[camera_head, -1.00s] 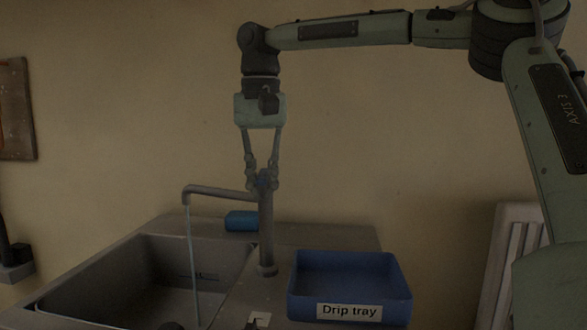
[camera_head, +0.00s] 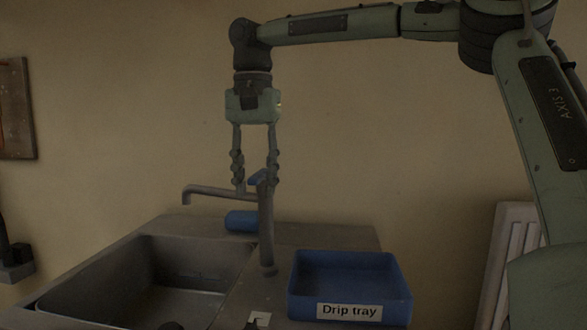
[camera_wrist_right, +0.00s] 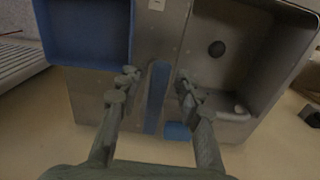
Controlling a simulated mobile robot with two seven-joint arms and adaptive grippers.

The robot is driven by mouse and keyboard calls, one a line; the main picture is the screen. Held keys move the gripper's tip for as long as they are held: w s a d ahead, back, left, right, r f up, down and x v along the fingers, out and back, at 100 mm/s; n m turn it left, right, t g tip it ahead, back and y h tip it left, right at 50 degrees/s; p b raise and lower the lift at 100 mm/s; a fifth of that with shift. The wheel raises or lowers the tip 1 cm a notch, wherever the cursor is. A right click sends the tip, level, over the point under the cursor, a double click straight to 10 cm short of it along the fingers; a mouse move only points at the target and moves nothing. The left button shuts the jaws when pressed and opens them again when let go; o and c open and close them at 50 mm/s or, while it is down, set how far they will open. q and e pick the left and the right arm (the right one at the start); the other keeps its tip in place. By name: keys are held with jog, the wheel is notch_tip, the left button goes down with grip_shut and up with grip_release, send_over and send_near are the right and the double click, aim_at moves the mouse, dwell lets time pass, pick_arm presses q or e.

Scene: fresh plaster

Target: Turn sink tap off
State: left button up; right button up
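The grey sink tap (camera_head: 266,225) stands upright on the counter beside the basin, its spout (camera_head: 215,191) reaching left over the basin. No water runs from the spout. The tap's blue lever (camera_head: 257,177) is at the top of the post, and it shows as a long blue bar in the wrist view (camera_wrist_right: 157,97). My right gripper (camera_head: 255,184) points down over the tap top. Its fingers (camera_wrist_right: 155,80) are spread, one on each side of the lever, with gaps visible in the wrist view. My left gripper is not in view.
The sink basin (camera_head: 75,283) lies left of the tap. A blue drip tray (camera_head: 305,300) with a label stands close to its right. A small blue object (camera_head: 241,221) lies behind the spout. A ribbed white panel (camera_head: 507,240) is at the right.

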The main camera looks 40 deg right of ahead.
aim_at(256, 175)
notch_tip(256, 175, up, 10)
jog(key=shift+r, duration=0.65)
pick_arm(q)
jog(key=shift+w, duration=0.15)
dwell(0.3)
